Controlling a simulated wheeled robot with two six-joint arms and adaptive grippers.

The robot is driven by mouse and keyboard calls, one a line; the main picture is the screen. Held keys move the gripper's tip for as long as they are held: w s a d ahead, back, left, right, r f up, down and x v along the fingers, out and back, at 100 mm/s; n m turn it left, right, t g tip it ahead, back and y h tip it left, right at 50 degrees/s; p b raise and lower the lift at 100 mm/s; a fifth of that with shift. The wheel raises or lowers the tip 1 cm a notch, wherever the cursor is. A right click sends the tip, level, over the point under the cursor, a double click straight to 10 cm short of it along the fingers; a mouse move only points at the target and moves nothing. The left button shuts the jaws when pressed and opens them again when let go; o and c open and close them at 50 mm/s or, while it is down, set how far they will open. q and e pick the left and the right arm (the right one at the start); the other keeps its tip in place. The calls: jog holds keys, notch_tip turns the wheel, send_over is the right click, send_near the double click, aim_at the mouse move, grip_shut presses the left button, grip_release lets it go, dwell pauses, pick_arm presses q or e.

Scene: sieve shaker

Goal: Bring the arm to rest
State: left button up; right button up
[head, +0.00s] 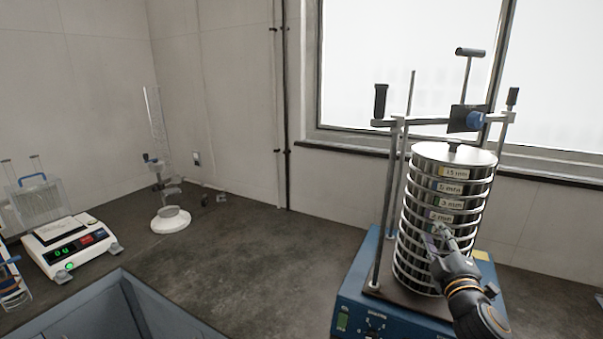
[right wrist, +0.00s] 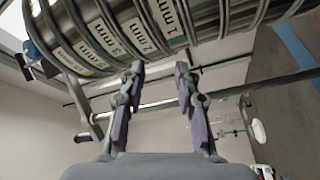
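My right gripper (head: 437,236) is in front of the sieve stack (head: 451,160) on the shaker (head: 365,300). In the right wrist view the gripper (right wrist: 159,70) is open, with its two fingers apart and a gap between them. The labelled metal sieves (right wrist: 150,30) are just beyond the fingertips. Nothing shows between the fingers. Whether the tips touch the stack I cannot tell. My left gripper is in neither view.
The shaker's rods and clamp bar (head: 430,121) rise around the stack. A balance (head: 68,246) and a glass cylinder on a white base (head: 170,219) stand at left. A blue-grey bin (head: 120,305) is at the front left. The middle of the bench is clear.

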jog(key=s+a+f+m+g, duration=0.2)
jog(key=s+f+m+g, duration=0.25)
jog(key=f, duration=0.55)
jog(key=s+a+f+m+g, duration=0.1)
jog(key=s+f+m+g, duration=0.25)
jog(key=s+f, duration=0.45)
jog(key=s+a+f+m+g+y, duration=0.1)
jog(key=s+a+f+g, duration=0.3)
jog(key=s+f, duration=0.35)
jog(key=s+a+f+m+g+y, duration=0.1)
jog(key=s+a+f+g+y, duration=0.1)
jog(key=s+a+f+g, duration=0.35)
jog(key=s+d+f, duration=0.2)
jog(key=f, duration=1.1)
jog(key=s+d+f, duration=0.2)
jog(key=f, duration=1)
jog(key=s+d+f, duration=0.1)
jog(key=s+f, duration=1.6)
jog(key=s, duration=0.2)
jog(key=shift+d+m, duration=0.25)
jog(key=shift+m, duration=0.15)
jog(key=shift+o, duration=0.3)
jog(key=shift+g, duration=0.25)
